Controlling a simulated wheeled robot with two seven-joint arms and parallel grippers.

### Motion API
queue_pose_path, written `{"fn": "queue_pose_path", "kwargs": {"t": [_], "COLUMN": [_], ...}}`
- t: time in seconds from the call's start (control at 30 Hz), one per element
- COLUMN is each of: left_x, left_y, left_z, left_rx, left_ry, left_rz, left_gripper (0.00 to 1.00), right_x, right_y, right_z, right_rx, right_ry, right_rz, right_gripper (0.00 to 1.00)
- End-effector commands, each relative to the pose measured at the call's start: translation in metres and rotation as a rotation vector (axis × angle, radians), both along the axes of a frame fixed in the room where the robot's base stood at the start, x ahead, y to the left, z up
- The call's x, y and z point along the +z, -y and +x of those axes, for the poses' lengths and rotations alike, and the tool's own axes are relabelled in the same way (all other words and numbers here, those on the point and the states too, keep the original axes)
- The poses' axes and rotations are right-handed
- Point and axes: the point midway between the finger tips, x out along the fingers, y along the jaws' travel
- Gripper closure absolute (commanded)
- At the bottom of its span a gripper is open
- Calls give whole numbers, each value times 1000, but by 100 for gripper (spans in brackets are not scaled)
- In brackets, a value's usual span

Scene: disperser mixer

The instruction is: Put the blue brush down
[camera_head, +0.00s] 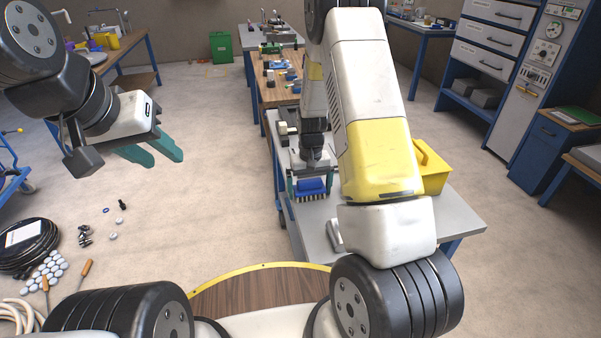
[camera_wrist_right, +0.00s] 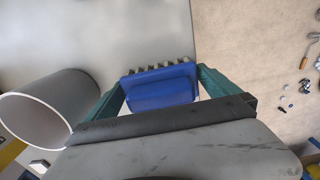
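The blue brush (camera_head: 312,187) is between the fingers of my right gripper (camera_head: 308,190), bristles pointing down, near the left edge of the grey table (camera_head: 455,215). In the right wrist view the blue brush (camera_wrist_right: 160,88) sits between the teal fingertips (camera_wrist_right: 160,92), which touch its two sides. Bristle tufts show along its far edge. I cannot tell whether the bristles touch the table top. My left gripper (camera_head: 150,152) is open and empty, over the floor at the left.
A grey-white cylinder, open at one end, (camera_wrist_right: 45,108) is close beside the right gripper in the wrist view. A yellow container (camera_head: 432,170) stands on the grey table behind my arm. A wooden table (camera_head: 283,95) with tools lies beyond. Loose parts lie on the floor at left.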

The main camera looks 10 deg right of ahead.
Motion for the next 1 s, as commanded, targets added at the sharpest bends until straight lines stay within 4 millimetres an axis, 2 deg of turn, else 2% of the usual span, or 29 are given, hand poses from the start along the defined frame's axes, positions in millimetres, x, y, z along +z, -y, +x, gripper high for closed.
{"fn": "queue_pose_path", "kwargs": {"t": [0.17,0.6,0.87,0.97,1.0], "left_x": [0,0,0,0,0], "left_y": [0,0,0,0,0], "left_z": [0,0,0,0,0], "left_rx": [0,0,0,0,0], "left_ry": [0,0,0,0,0], "left_rz": [0,0,0,0,0], "left_gripper": [64,64,64,64,64], "right_x": [15,103,131,157,171], "right_y": [0,0,0,-2,-3], "right_z": [1,1,-3,-12,-19], "right_rx": [0,0,-2,-8,-11], "right_ry": [3,4,12,47,66], "right_rz": [0,0,8,36,50], "right_gripper": [0,0,0,0,0]}}
